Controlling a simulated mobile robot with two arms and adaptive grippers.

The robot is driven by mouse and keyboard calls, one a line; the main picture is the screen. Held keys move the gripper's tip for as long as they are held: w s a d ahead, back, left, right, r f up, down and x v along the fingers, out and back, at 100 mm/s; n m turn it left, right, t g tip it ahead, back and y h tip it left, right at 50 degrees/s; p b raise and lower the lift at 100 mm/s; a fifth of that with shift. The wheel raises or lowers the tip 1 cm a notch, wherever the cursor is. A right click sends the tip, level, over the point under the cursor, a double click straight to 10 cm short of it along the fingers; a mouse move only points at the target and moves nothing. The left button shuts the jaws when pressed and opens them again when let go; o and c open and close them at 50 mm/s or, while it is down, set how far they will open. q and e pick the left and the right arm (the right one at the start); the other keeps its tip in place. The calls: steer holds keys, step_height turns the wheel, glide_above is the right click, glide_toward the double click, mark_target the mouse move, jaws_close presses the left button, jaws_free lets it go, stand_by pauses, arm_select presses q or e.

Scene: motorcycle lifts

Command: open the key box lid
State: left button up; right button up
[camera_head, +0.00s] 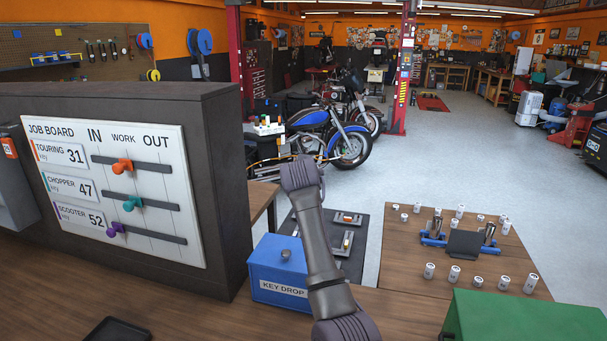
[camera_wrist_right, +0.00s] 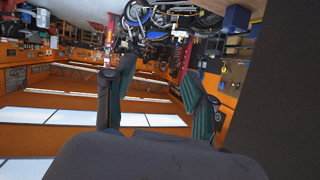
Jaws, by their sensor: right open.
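The blue key box (camera_head: 281,271), labelled KEY DROP, stands on the wooden counter right of the job board. Its lid looks shut, with a small grey knob (camera_head: 286,254) on top. My right arm rises in front of the box's right side and hides part of it. My right gripper (camera_wrist_right: 158,70) shows in the right wrist view with its two fingers apart and nothing between them. That view is upside down and looks out over the garage. I cannot make out the key box in it for sure. My left gripper is not in view.
The dark job board cabinet (camera_head: 222,190) stands close on the box's left. A dark mat (camera_head: 345,262) with small parts lies behind the box. A black tray (camera_head: 118,330) lies front left.

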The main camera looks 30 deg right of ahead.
steer(key=v, duration=1.1)
steer(key=shift+s+a, duration=0.15)
steer(key=shift+s, duration=0.15)
steer(key=shift+r, duration=0.1)
